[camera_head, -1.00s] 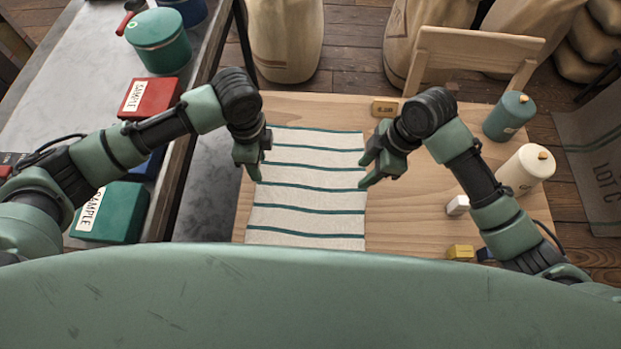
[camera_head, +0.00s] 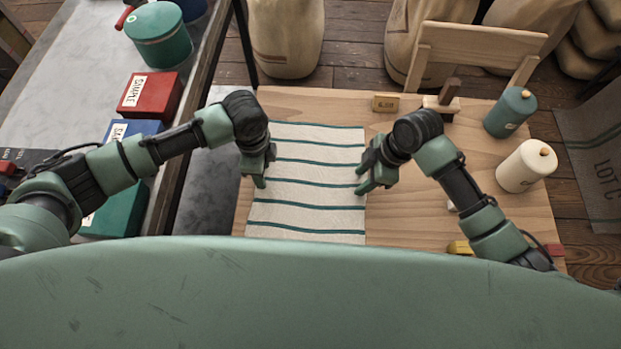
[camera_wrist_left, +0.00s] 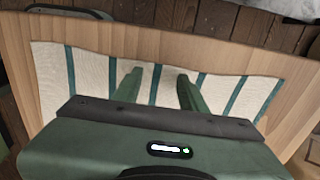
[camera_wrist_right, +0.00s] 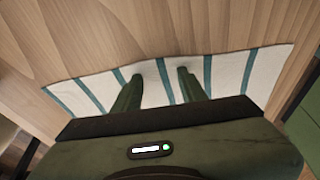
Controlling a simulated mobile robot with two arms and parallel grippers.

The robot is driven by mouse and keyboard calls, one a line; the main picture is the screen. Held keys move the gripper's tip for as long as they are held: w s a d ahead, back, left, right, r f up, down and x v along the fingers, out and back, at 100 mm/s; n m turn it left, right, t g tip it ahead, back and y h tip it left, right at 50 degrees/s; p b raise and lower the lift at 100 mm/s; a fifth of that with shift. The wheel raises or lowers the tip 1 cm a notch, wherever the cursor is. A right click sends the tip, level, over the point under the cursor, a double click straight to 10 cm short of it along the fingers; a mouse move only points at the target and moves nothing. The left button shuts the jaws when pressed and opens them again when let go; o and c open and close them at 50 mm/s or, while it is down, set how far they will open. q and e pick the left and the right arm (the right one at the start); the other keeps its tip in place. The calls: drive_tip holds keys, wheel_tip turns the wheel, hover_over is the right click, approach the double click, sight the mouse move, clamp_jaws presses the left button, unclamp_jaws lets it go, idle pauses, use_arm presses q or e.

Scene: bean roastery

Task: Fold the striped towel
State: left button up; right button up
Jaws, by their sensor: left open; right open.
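The striped towel (camera_head: 308,190), cream with dark green stripes, lies flat and spread out on the wooden table. It also shows in the left wrist view (camera_wrist_left: 105,72) and in the right wrist view (camera_wrist_right: 228,72). My left gripper (camera_head: 260,181) is open over the towel's left edge; its two fingers show apart above the cloth in the left wrist view (camera_wrist_left: 158,78). My right gripper (camera_head: 366,188) is open over the right edge, its fingers apart in the right wrist view (camera_wrist_right: 160,74). Neither holds cloth. Whether the fingertips touch the towel, I cannot tell.
The wooden table (camera_head: 420,215) carries a green bottle (camera_head: 509,113), a cream bottle (camera_head: 525,167), a small brass block (camera_head: 386,103) and a wooden stand (camera_head: 441,106). A grey counter (camera_head: 60,105) at left holds a green canister (camera_head: 158,38) and a red box (camera_head: 150,95). A chair back (camera_head: 480,41) stands behind.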

use_arm(q)
drive_tip(key=shift+c, duration=0.4)
use_arm(e)
drive_tip(key=shift+f, duration=0.1)
drive_tip(key=shift+c, duration=0.4)
use_arm(q)
clamp_jaws()
use_arm(e)
clamp_jaws()
